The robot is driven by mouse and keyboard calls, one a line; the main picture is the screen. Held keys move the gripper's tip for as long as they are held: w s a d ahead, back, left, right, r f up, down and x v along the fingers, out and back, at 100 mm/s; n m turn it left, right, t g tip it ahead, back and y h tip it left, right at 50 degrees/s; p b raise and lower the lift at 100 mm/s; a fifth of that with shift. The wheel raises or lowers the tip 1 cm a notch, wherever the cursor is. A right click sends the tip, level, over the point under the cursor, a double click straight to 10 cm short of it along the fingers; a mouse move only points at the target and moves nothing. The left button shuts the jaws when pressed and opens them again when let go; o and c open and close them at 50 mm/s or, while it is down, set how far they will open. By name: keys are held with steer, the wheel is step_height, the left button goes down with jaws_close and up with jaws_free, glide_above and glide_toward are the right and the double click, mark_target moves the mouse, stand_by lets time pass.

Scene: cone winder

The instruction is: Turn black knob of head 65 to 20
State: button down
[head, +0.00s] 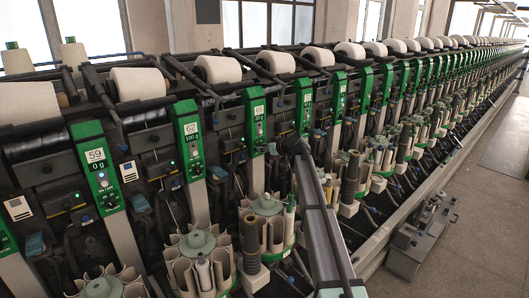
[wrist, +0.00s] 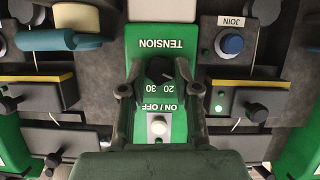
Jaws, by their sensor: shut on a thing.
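The black knob (wrist: 159,70) of head 65 is in the wrist view, between the printed word TENSION and the marks 20 and 30, all upside down. It sits on a green panel (wrist: 160,47). My gripper (wrist: 160,91) reaches in from below, its two dark fingers on either side of the knob, shut on it. Which mark the knob points at is too dark to tell. In the head view, my gripper (head: 273,148) is at the lower part of the green panel of head 65 (head: 256,112), and the knob is hidden there.
A white ON / OFF button (wrist: 158,126) sits close to the knob, and a blue JOIN button (wrist: 231,43) is to the right. Neighbouring panels 59 (head: 98,168) and 62 (head: 189,140) stand to the left. Spool holders (head: 200,243) crowd below. The right aisle floor is clear beyond a grey box (head: 420,240).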

steer(key=shift+w+d+f+m+g+y+b, duration=0.1)
steer(key=shift+m+g+y+b, duration=0.55)
steer(key=shift+m+b, duration=0.75)
steer(key=shift+w+d+m+g+y+b, duration=0.1)
steer(key=shift+m+g+y+b, duration=0.25)
steer(key=shift+m+y+b, duration=0.85)
steer(key=shift+b, duration=0.3)
steer(key=c, duration=0.8)
jaws_free()
steer(key=shift+c, duration=0.2)
steer(key=v, duration=1.2)
